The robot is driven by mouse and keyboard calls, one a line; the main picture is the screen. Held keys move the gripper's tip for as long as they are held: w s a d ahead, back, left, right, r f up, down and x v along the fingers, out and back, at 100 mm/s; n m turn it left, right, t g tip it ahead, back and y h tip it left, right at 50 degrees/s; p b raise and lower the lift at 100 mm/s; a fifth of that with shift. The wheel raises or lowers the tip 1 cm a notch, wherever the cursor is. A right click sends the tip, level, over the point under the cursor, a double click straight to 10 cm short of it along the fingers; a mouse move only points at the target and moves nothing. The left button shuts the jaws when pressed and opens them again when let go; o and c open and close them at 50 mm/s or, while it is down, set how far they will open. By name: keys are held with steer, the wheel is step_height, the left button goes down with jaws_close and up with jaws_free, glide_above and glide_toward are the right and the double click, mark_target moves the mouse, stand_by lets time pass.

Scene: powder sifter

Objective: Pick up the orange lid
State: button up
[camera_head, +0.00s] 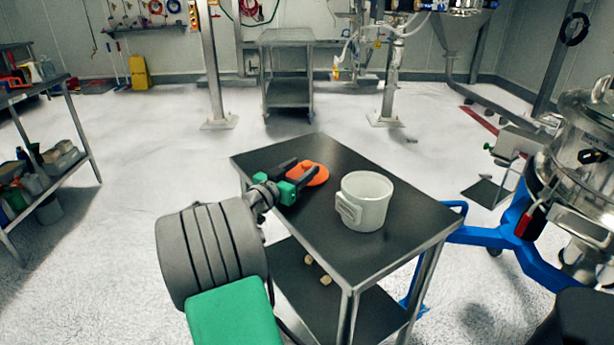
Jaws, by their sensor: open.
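The orange lid (316,176) lies on the dark top of a small metal table (410,232), near its back left part. It is a flat round disc, partly hidden behind my gripper. My gripper (296,170) has green parts and two black fingers. It is open, with the fingers pointing toward the back right, at the lid's left side. Part of the lid shows between and beyond the fingers. I cannot tell whether the fingers touch it.
A white pot (366,203) with a side handle stands on the table, right of the lid. A steel vessel (585,150) on a blue wheeled frame (520,232) stands close on the right. A shelf (45,150) stands at the left. The floor behind the table is clear.

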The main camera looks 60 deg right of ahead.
steer(key=shift+d, duration=0.35)
jaws_close()
stand_by(0.3)
